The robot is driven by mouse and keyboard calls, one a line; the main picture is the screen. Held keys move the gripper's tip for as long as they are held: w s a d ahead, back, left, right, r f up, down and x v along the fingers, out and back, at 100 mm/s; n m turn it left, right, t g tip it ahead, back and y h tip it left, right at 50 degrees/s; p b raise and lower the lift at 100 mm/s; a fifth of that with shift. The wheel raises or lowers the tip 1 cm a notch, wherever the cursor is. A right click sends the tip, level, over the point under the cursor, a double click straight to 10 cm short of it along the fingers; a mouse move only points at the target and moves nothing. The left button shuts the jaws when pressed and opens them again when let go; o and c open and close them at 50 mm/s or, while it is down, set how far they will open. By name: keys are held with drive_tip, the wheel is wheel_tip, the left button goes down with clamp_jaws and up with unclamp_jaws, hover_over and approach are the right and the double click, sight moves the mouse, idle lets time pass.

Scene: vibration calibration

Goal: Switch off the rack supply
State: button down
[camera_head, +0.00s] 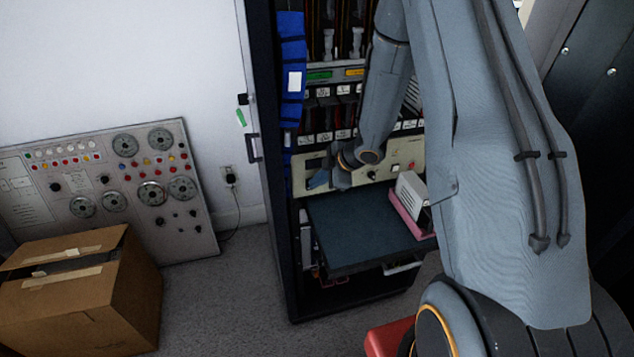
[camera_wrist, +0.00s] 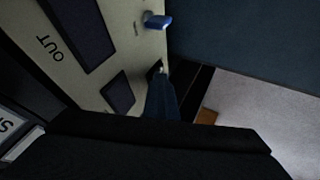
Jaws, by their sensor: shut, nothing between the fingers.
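The rack supply appears to be the cream panel (camera_head: 405,166) across the middle of the open rack, with a red button or lamp and small knobs on its right part. My gripper (camera_head: 320,180) is at the panel's left end, above the dark shelf. In the wrist view the panel (camera_wrist: 132,62) bears the word OUT and dark rectangular parts. The shut, empty fingers (camera_wrist: 160,82) reach close to a small dark fitting with a pale tip (camera_wrist: 156,68); I cannot tell whether they touch it. A blue tab (camera_wrist: 157,21) sticks out farther along the panel.
A dark pull-out shelf (camera_head: 350,235) juts out below the panel, with a white device (camera_head: 412,190) on a pink base at its right. A blue strap-like strip (camera_head: 292,70) hangs at the rack's left. A cardboard box (camera_head: 110,310) and a gauge board (camera_head: 110,175) stand left.

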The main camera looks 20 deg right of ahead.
drive_tip(key=shift+r, duration=0.15)
drive_tip(key=shift+r+p, duration=0.7)
drive_tip(key=shift+p, duration=0.1)
drive_tip(key=s+a+v, duration=0.1)
drive_tip(key=v, duration=1.1)
drive_tip(key=shift+b, duration=0.3)
